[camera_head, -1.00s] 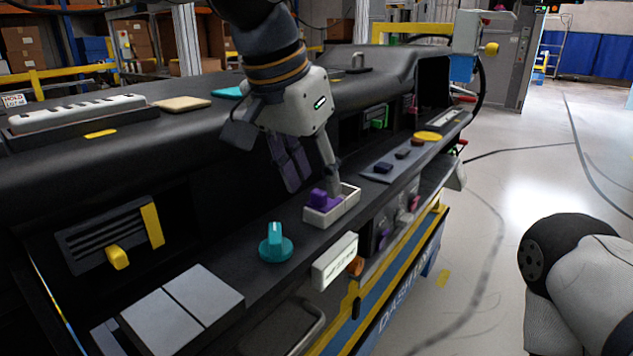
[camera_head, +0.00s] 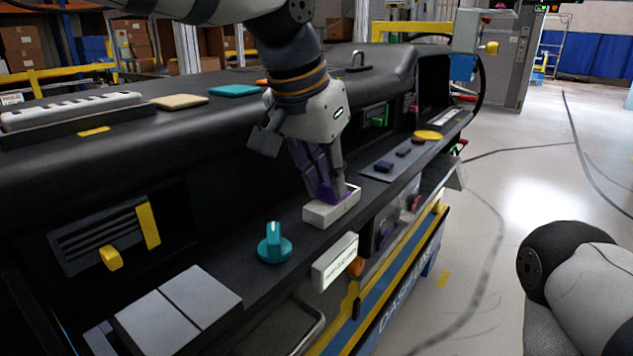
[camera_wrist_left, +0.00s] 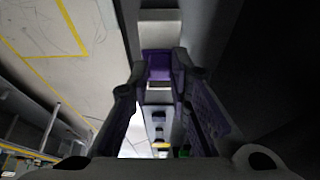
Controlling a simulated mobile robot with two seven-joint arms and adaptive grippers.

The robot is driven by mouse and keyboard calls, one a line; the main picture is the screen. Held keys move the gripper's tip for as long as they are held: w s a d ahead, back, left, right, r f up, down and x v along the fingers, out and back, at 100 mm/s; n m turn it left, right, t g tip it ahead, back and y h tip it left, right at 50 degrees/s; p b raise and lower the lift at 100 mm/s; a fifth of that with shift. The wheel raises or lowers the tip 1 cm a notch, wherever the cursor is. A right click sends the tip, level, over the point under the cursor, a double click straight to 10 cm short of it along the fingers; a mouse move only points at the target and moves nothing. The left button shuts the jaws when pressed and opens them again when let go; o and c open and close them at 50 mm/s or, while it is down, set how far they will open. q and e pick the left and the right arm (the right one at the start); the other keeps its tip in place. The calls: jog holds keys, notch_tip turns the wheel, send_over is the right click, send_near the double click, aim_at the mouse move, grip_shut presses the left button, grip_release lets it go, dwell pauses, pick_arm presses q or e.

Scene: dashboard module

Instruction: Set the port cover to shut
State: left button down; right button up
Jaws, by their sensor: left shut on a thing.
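A purple block (camera_head: 348,191) sits in a white rectangular housing (camera_head: 322,214) on the black console ledge. I take this sliding piece to be the port cover, but no label shows. The block is at the far right end of the housing, partly hidden by my fingers. My left gripper (camera_head: 331,188) reaches down from above and is shut on the block. In the left wrist view the purple block (camera_wrist_left: 158,66) lies between the two fingertips, with the white housing (camera_wrist_left: 160,29) showing beyond it. My right gripper is out of view; only part of my right arm shows.
A teal knob (camera_head: 274,246) stands to the left on the ledge, with a white labelled box (camera_head: 334,262) below. A panel of dark buttons (camera_head: 402,154) and a yellow button (camera_head: 428,135) lie beyond the housing. A vent with a yellow tab (camera_head: 110,258) is at left. Floor at right is clear.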

pick_arm(q)
jog(key=shift+w+d+f, duration=0.3)
jog(key=shift+w+d, duration=0.2)
jog(key=shift+w, duration=0.35)
jog(key=shift+w+d+r, duration=0.1)
jog(key=shift+w+d, duration=0.1)
jog(key=shift+d, duration=0.05)
jog(key=shift+r, duration=0.15)
jog(key=c, duration=1.5)
grip_release()
jog(key=v, duration=1.2)
